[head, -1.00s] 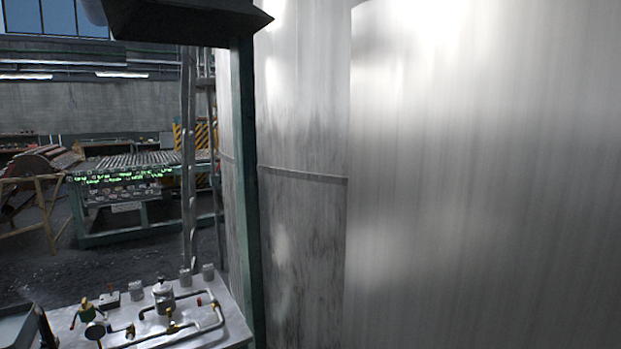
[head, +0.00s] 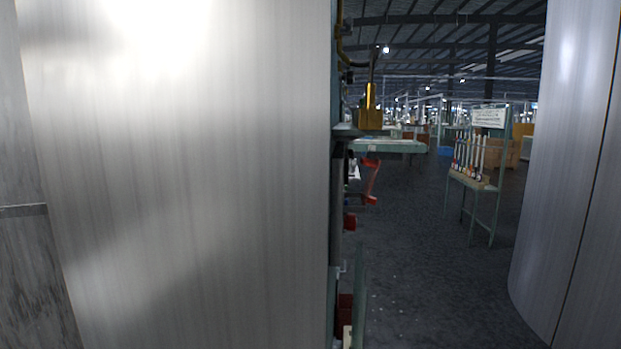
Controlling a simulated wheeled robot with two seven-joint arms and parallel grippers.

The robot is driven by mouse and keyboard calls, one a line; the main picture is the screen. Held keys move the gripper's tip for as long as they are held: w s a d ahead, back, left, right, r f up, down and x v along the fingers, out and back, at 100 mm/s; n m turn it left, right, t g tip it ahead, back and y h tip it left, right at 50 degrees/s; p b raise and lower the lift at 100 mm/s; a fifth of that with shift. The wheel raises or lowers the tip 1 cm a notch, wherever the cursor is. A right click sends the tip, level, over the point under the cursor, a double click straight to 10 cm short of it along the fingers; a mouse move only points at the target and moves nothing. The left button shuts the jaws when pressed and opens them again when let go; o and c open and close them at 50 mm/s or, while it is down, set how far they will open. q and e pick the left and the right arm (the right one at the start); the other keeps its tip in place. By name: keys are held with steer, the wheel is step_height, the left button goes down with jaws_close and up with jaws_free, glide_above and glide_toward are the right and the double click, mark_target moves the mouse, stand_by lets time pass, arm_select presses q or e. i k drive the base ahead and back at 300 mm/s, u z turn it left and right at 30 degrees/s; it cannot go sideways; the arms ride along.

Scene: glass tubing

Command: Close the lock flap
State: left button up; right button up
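I cannot make out a lock flap in the head view. Neither of my grippers shows. A large smooth metal surface (head: 190,180) fills the left half of the view, very close to the camera. At its right edge, a yellow block-shaped fitting (head: 370,112) sits on a small dark ledge, with red handle-like parts (head: 371,180) below it. These parts are partly hidden by the metal surface.
A curved metal cylinder (head: 570,170) stands at the right. Between it and the left surface, dark floor (head: 425,270) lies open. A green stand with several upright tools (head: 470,158) stands there. A pale bench (head: 390,146) is behind the fittings.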

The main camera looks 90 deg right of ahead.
mark_target(366, 199)
steer(key=z, duration=3.1)
steer(key=i, duration=1)
